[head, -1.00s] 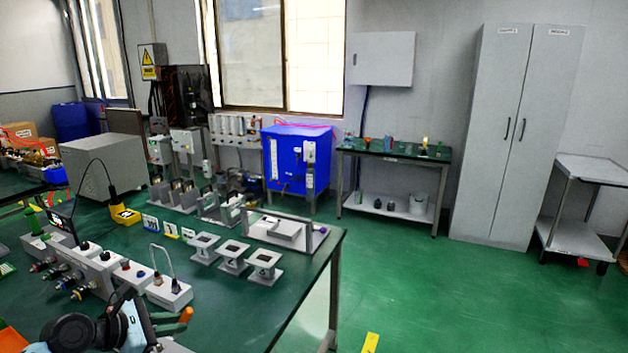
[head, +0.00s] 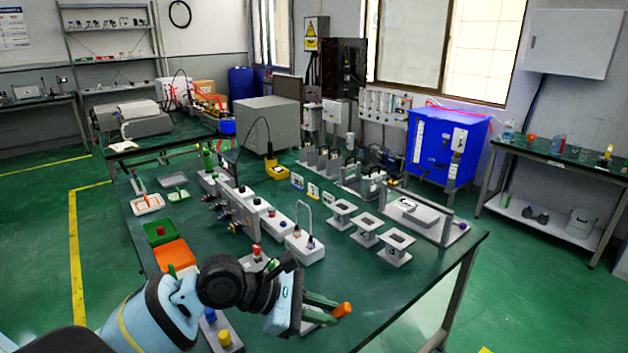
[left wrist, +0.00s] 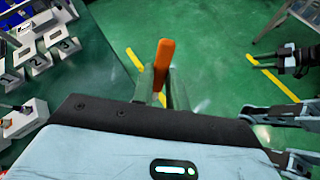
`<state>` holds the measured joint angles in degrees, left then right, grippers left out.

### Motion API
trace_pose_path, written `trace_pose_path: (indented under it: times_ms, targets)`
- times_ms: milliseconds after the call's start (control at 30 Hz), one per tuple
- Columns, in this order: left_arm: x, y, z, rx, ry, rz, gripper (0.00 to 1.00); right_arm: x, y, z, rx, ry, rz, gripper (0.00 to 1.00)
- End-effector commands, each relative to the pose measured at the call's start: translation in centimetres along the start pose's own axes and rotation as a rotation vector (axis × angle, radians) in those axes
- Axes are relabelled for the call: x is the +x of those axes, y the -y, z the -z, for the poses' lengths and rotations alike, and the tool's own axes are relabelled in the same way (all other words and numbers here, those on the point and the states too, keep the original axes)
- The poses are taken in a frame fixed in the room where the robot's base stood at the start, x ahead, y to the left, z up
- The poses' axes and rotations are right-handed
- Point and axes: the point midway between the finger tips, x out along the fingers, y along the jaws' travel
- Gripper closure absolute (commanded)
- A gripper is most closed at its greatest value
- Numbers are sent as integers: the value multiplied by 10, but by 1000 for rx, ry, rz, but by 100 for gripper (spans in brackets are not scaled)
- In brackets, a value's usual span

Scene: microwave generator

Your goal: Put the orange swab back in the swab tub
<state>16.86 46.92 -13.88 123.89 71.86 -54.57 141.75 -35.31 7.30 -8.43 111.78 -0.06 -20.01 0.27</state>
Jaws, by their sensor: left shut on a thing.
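My left gripper (head: 322,308) is shut on the orange swab (head: 342,310) above the right front part of the green-topped bench in the head view. In the left wrist view the swab (left wrist: 164,62) stands out between the green-grey fingers (left wrist: 163,88), with green floor behind it. I cannot pick out the swab tub for certain. Small containers stand on the back-right side table, among them an orange cup (head: 532,138) and a grey-blue can (head: 558,144).
The green bench (head: 420,275) carries grey numbered stands (head: 394,248), a switch box row (head: 262,215), an orange tray (head: 174,256) and a green tray (head: 160,231). A blue tank (head: 445,150) stands behind. Green floor lies open between the bench and the side table (head: 545,157).

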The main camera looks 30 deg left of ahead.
Motion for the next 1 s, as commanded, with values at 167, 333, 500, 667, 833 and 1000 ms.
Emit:
trace_pose_path:
  times_ms: [167,333,500,667,833,1000]
  targets:
    - [17,12,2,-45,-8,-54,100,0,0,0,0,0,0,64]
    - [25,19,17,-111,-43,-156,100,0,0,0,0,0,0,64]
    - [24,25,40,-174,-82,-264,100,0,0,0,0,1,0,64]
    - [21,30,57,-211,-106,-332,100,0,0,0,0,1,0,64]
    - [19,32,63,-221,-116,-361,100,0,0,0,0,1,0,64]
    - [19,32,64,-220,-116,-362,100,0,0,0,0,1,0,64]
